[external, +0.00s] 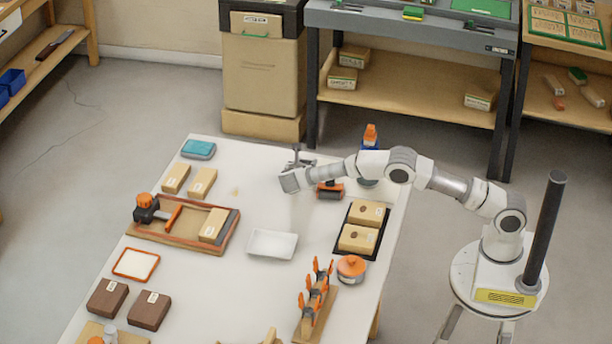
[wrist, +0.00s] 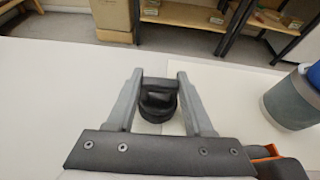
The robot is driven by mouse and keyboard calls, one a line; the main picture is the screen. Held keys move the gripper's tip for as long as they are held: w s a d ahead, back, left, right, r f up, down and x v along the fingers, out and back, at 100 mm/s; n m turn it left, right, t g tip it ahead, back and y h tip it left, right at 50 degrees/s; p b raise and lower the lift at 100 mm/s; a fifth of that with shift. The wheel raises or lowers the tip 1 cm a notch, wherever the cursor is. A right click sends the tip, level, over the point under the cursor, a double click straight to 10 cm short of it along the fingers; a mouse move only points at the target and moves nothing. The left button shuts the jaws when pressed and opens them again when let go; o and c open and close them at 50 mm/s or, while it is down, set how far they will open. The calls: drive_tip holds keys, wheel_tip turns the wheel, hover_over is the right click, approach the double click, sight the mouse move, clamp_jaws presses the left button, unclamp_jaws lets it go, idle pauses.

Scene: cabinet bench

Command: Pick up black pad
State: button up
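In the wrist view, a black rounded object with a raised handle-like top (wrist: 158,104), which seems to be the black pad, stands on the white table. It lies between the two finger tips of my gripper (wrist: 161,80). The fingers are spread, and pale table shows between them and the object's lower part. I cannot tell whether either finger touches it. In the external view my gripper (external: 298,163) is low over the back part of the table; the arm's end hides most of what is there, and the pad cannot be made out.
A bottle with an orange cap (external: 370,137) and a dark-and-orange tool (external: 330,190) stand close to the right. A white tray (external: 272,244), a black tray with two boxes (external: 378,250) and a wooden tray (external: 143,232) lie nearer the front. The table's back edge is close.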

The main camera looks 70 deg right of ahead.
clamp_jaws()
drive_tip(key=shift+r, duration=0.1)
